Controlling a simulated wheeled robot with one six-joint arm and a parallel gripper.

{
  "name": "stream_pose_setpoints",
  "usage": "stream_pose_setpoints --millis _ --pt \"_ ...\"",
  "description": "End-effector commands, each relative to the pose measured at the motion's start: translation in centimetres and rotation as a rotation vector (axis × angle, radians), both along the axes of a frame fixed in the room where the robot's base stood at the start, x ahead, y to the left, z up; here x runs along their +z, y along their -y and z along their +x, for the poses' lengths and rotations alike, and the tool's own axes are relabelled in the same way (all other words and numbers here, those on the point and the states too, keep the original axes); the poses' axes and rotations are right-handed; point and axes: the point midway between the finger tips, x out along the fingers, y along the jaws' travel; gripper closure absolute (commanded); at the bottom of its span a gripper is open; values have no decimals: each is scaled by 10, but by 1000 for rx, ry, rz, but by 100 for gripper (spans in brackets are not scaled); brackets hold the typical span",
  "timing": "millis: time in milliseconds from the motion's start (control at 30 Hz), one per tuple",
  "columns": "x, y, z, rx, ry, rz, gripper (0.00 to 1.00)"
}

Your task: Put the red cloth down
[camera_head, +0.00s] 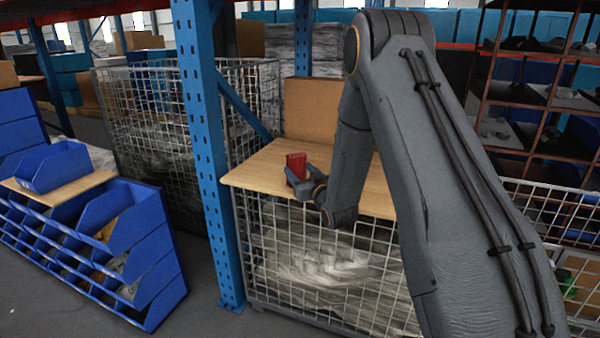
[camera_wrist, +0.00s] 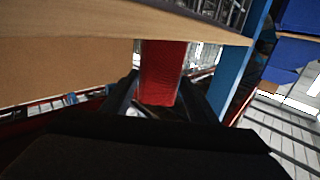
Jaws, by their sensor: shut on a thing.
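The red cloth (camera_head: 296,166) shows as a small upright red block shape at the wooden board (camera_head: 252,170) on top of a wire cage. My gripper (camera_head: 308,186) is shut on the cloth, over the board's left part in the head view. In the wrist view the red cloth (camera_wrist: 161,72) sits between the fingers of my gripper (camera_wrist: 160,108). The wooden board (camera_wrist: 60,38) fills the upper left there, and the cloth's end meets its edge in the picture. I cannot tell whether the cloth touches the board.
A cardboard box (camera_head: 312,108) stands at the back of the board. A blue rack post (camera_head: 203,150) rises just left of the board. Blue bins (camera_head: 130,225) stand at the left. Wire cage walls (camera_head: 320,265) lie below the board. Shelves (camera_head: 530,90) stand at the right.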

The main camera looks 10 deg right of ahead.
Motion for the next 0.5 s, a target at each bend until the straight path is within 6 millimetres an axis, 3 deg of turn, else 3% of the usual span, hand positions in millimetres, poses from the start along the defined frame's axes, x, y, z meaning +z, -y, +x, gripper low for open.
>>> stream_pose_setpoints --millis 100,133,233,500 --pt "-3 0 0 0 0 0 82" --pt "-4 0 0 0 -1 0 45" --pt "-3 0 0 1 0 0 28" --pt "-2 -1 0 1 0 0 28"
